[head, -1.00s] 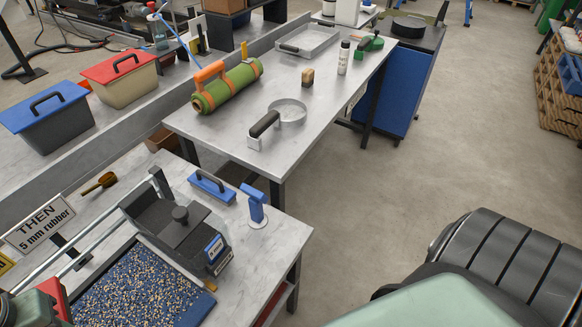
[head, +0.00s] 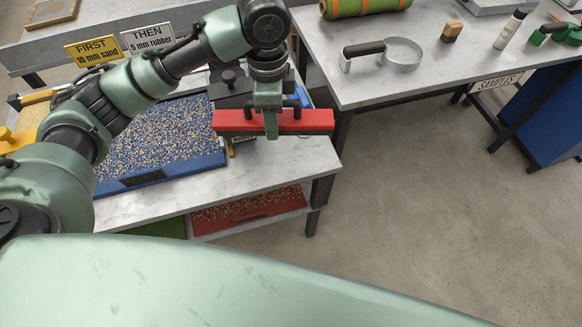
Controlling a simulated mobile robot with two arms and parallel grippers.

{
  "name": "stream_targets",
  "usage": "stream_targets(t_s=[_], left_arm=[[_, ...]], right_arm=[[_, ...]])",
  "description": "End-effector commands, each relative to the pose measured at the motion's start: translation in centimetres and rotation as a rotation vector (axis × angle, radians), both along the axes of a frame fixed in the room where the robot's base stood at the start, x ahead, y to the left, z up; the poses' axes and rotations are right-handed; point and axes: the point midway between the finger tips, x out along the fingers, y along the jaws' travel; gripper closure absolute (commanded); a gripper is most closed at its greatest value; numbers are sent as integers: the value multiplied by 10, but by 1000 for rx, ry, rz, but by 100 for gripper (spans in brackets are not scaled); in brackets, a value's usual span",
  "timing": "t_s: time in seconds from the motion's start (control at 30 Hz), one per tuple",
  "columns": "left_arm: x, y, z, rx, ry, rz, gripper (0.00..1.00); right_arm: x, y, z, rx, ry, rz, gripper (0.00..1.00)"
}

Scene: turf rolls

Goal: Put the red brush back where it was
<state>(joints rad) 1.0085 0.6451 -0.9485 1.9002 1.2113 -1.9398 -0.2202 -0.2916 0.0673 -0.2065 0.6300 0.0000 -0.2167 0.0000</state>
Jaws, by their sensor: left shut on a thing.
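The red brush (head: 312,121) is a long red block with a dark underside. My left gripper (head: 271,122) is shut on its middle, with a green finger across the front. The brush hangs roughly level, and in the picture it covers part of the marble-topped table (head: 310,157) and the dark box-shaped tool (head: 232,88) behind it. I cannot tell exactly how high it is above the tabletop. A blue item shows partly behind the gripper. My right gripper is out of view.
A blue tray of speckled granules (head: 137,180) lies left of the brush. A red tray (head: 248,211) sits on the shelf below. Signs (head: 93,49) stand behind. The grey table (head: 375,95) at the back right holds a black-handled ring tool (head: 402,55). Floor at right is clear.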

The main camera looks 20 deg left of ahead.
Motion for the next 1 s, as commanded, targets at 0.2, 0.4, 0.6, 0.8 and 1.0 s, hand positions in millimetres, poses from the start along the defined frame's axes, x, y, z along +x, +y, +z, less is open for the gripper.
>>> stream_targets(t_s=[0.2,0.4,0.6,0.8,1.0], left_arm=[[26,-10,-13,-7,-1,-519,100],[42,-15,-27,-8,-4,-951,100],[49,-18,-35,-6,-7,-1210,100],[50,-18,-53,-7,-5,-1281,100],[49,-18,-103,-7,-1,-1281,100]], right_arm=[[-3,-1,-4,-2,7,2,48],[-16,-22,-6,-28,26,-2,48],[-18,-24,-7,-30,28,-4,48],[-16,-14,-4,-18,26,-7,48],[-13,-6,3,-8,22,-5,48]])
